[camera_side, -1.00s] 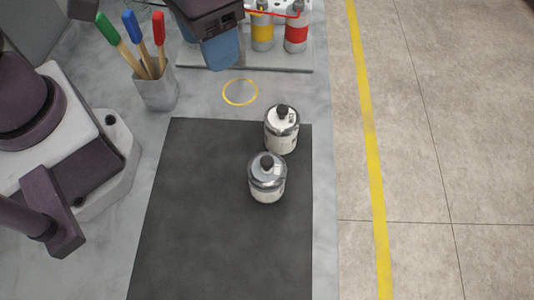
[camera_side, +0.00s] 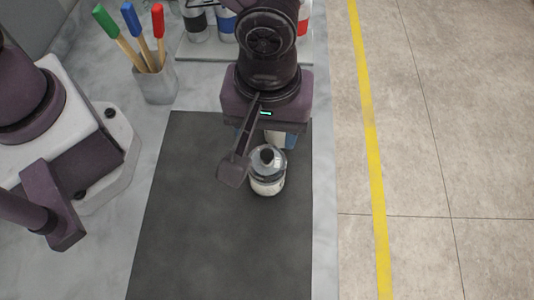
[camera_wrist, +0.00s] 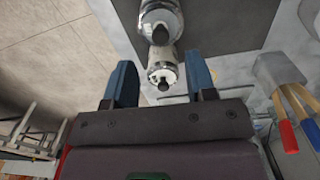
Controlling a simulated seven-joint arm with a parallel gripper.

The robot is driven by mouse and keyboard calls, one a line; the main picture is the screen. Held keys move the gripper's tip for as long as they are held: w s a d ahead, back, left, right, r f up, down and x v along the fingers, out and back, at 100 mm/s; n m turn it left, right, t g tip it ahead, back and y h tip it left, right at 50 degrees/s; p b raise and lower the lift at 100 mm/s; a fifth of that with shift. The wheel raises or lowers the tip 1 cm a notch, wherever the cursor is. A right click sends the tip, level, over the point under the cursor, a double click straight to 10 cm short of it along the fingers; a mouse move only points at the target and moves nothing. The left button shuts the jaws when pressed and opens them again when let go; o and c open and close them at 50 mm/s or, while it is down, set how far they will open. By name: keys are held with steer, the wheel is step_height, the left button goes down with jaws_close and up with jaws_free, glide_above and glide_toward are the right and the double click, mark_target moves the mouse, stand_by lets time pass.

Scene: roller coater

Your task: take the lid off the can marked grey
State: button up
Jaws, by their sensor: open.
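Two white cans with shiny metal lids and dark knobs stand on the dark mat (camera_side: 200,220). The front can (camera_side: 267,180) is in plain sight in the side view and shows at the top of the wrist view (camera_wrist: 160,20). The back can (camera_wrist: 163,70) is mostly hidden behind my gripper in the side view. My gripper (camera_side: 266,138) is open above the back can. In the wrist view its two blue fingers (camera_wrist: 160,75) lie on either side of that can's lid and knob, apart from them. I cannot read which can is marked grey.
A cup (camera_side: 155,85) with green, blue and red handled tools stands at the back left. A rack (camera_side: 197,50) with small bottles is behind my arm. The front of the mat is clear. A yellow stripe (camera_side: 370,150) marks the floor at right.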

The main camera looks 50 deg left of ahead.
mark_target(267, 154)
step_height(267, 154, down, 6)
steer(key=shift+r, duration=0.1)
stand_by(0.4)
jaws_close()
